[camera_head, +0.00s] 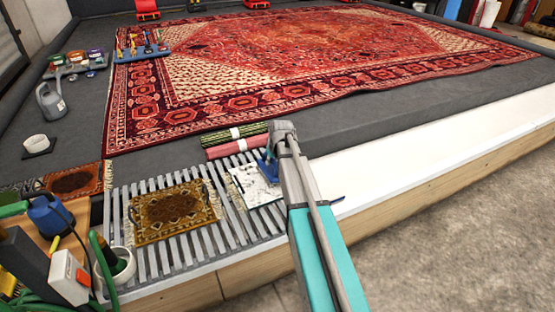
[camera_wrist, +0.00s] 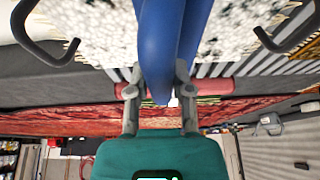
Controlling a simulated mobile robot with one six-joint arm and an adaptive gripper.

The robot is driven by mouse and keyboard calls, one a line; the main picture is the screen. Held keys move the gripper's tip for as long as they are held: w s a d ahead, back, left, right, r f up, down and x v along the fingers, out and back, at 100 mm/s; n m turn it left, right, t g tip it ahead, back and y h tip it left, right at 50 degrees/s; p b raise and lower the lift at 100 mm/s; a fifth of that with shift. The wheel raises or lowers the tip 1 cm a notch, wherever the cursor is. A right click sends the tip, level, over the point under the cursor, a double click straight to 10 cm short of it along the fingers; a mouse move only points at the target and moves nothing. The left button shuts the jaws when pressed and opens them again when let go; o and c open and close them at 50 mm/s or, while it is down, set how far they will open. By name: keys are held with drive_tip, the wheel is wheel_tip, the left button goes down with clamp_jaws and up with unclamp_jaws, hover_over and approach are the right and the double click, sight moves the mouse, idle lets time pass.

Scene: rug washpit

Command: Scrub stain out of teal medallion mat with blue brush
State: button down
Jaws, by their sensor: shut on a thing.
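My gripper (camera_head: 274,150) is shut on the blue brush (camera_head: 267,168). In the wrist view, my gripper (camera_wrist: 157,88) has its two grey fingers on either side of the brush's blue handle (camera_wrist: 160,50). The brush is over a pale, dark-speckled mat (camera_head: 250,190) on the slatted rack; this mat also fills the top of the wrist view (camera_wrist: 105,35). Whether the bristles touch it cannot be told. My arm and the brush hide part of the mat. I cannot make out a teal medallion or a distinct stain on it.
A gold-brown mat (camera_head: 170,208) lies left on the slatted rack (camera_head: 229,222). Dark hooks (camera_wrist: 45,45) flank the pale mat. Rolled rugs (camera_head: 236,147) lie behind it. A large red rug (camera_head: 270,55) covers the pit floor. Bottles and a white box (camera_head: 70,277) crowd the lower left.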

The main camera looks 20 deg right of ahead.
drive_tip(key=shift+a, duration=0.45)
drive_tip(key=shift+w+d, duration=0.2)
drive_tip(key=shift+d, duration=3.75)
drive_tip(key=shift+s+a, duration=0.1)
drive_tip(key=shift+a, duration=0.1)
drive_tip(key=shift+s+a, duration=0.2)
drive_tip(key=shift+a, duration=3.45)
wheel_tip(320, 180, up, 7)
drive_tip(key=p, duration=0.6)
drive_tip(key=shift+w+a+p, duration=0.1)
drive_tip(key=shift+p, duration=0.25)
drive_tip(key=shift+r+p, duration=0.4)
